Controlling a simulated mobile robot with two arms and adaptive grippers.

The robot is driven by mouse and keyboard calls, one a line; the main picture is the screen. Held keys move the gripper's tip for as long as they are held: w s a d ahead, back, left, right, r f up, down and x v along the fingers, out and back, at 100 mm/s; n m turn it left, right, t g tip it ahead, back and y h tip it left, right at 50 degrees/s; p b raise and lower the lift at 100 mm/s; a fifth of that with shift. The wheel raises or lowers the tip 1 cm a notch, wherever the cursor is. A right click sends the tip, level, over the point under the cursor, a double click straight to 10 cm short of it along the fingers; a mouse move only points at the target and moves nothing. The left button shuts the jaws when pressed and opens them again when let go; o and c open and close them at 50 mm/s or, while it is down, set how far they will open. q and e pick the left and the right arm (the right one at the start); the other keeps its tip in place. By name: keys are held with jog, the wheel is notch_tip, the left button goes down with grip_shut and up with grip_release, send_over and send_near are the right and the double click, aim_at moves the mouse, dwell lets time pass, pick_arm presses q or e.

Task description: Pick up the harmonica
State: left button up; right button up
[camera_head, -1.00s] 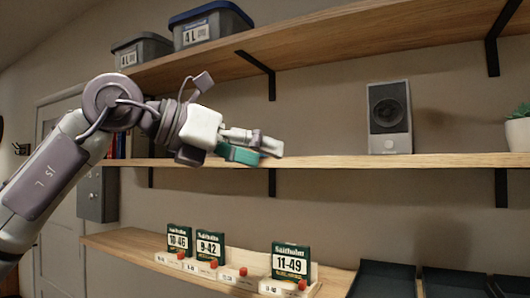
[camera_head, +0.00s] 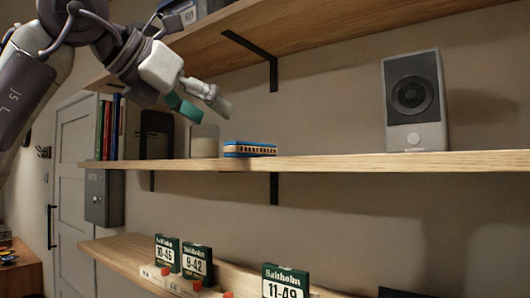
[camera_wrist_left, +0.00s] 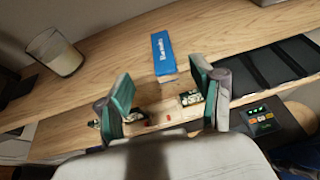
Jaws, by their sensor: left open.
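The harmonica (camera_head: 250,149) is blue with a tan comb. It lies on the middle shelf near its front edge. In the left wrist view, the harmonica (camera_wrist_left: 164,55) shows its blue top with white lettering, ahead of the fingers and between their lines. My left gripper (camera_head: 197,106) is above and to the left of the harmonica in the head view, apart from it. In the left wrist view its two green-padded fingers (camera_wrist_left: 162,98) are spread wide with nothing held between them. My right gripper is not in view.
A glass candle (camera_head: 204,141) stands just left of the harmonica. A grey speaker (camera_head: 414,102) stands on the middle shelf (camera_head: 330,163) to the right, with bare shelf between. The upper shelf (camera_head: 290,40) is overhead. String boxes (camera_head: 286,281) stand on the lower shelf.

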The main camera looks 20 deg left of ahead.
aim_at(254, 144)
pick_arm(q)
jog(key=p+x, duration=0.1)
jog(key=x, duration=0.5)
jog(key=shift+w+d+f, duration=0.1)
jog(key=shift+w+f, duration=0.05)
jog(key=shift+w, duration=0.05)
jog(key=shift+w+d+f+p, duration=0.1)
jog(key=shift+w+p, duration=0.2)
jog(key=shift+w+d+f+p, duration=0.2)
jog(key=shift+w+d+p, duration=0.2)
jog(key=shift+w+p, duration=0.25)
jog(key=p+x, duration=0.1)
jog(key=x, duration=0.2)
jog(key=shift+f, duration=0.1)
jog(key=shift+w+d+f, duration=0.1)
jog(key=shift+w+f, duration=0.05)
jog(key=shift+w, duration=0.05)
jog(key=shift+s, duration=0.1)
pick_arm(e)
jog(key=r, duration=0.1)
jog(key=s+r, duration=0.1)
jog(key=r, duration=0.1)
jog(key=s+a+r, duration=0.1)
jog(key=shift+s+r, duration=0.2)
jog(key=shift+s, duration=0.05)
pick_arm(q)
jog(key=shift+c, duration=1.4)
grip_shut()
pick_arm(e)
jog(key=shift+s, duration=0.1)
